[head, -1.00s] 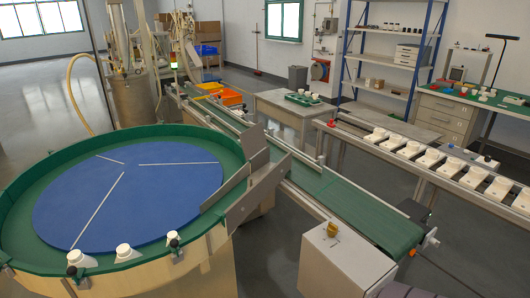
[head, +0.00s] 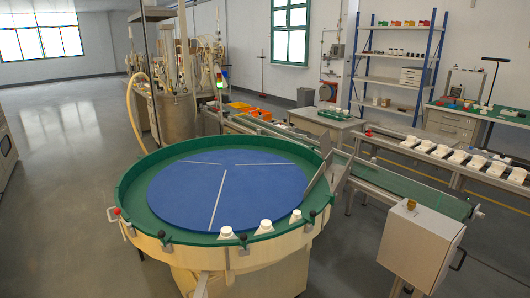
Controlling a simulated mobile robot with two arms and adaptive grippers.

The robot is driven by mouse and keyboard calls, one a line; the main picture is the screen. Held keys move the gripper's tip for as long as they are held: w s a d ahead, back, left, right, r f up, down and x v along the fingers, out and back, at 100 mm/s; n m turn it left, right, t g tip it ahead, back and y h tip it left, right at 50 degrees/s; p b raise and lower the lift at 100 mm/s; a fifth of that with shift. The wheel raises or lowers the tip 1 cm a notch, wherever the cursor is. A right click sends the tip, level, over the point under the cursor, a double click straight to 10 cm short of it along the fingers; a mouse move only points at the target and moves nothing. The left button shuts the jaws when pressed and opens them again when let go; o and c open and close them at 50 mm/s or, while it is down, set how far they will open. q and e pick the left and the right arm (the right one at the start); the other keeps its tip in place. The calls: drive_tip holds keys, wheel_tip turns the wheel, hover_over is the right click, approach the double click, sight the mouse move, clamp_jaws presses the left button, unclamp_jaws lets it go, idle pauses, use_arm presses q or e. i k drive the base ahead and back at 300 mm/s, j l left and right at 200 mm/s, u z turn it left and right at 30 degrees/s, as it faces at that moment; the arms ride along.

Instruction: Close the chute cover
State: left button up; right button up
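Grey metal plates (head: 319,172) stand at an angle at the right edge of a round turntable, where it meets a green conveyor belt (head: 415,193). They look like a chute; I cannot tell which part is its cover or whether it is open. The turntable has a blue disc (head: 205,200) inside a green rim (head: 137,215). Neither of my grippers is in view.
White pieces (head: 264,227) sit at the turntable's front rim, near small black knobs. A grey box (head: 420,248) with a yellow knob stands at right. White parts (head: 440,151) line a rail behind. Floor at left (head: 60,180) is clear.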

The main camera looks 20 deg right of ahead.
sight(325, 140)
drive_tip(key=i+j+z, duration=0.3)
drive_tip(key=j+z, duration=0.15)
drive_tip(key=j, duration=0.5)
drive_tip(key=i+j+z, duration=0.15)
drive_tip(key=j+z, duration=0.25)
drive_tip(key=j, duration=0.55)
drive_tip(key=j+z, duration=0.45)
drive_tip(key=j, duration=0.55)
